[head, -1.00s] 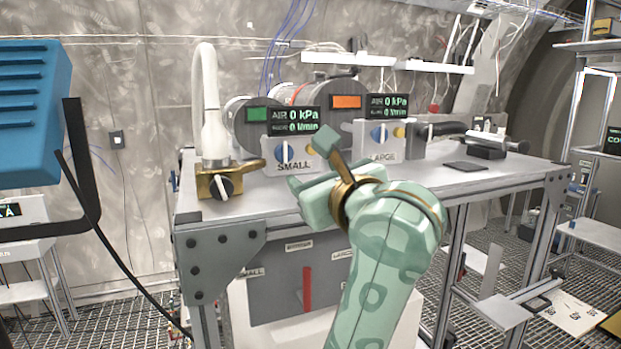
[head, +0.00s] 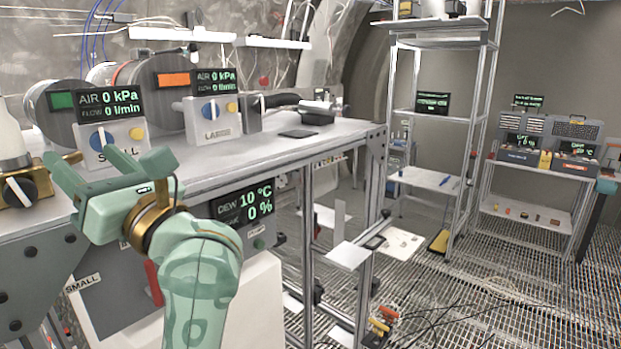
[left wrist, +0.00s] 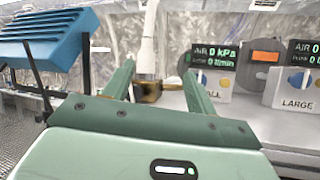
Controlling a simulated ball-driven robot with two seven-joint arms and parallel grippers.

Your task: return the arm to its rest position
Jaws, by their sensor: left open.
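My left gripper (head: 106,168) is in the left of the head view, on my green arm (head: 195,275) with a brass-coloured joint. Its two fingers stand apart with nothing between them. It is held in front of the steel bench (head: 280,150), near the box marked SMALL (head: 122,150); I cannot tell the exact gap. In the left wrist view the open fingers (left wrist: 158,85) point toward the bench, with the brass valve block (left wrist: 148,91) visible between them, further off. My right gripper is not in view.
A box marked LARGE (head: 213,118) stands on the bench. Below it is a grey panel reading DEW (head: 243,205). At the right are a shelf rack (head: 440,120) and a table with instruments (head: 550,150). The grated floor (head: 490,285) is largely open, with cables lying on it.

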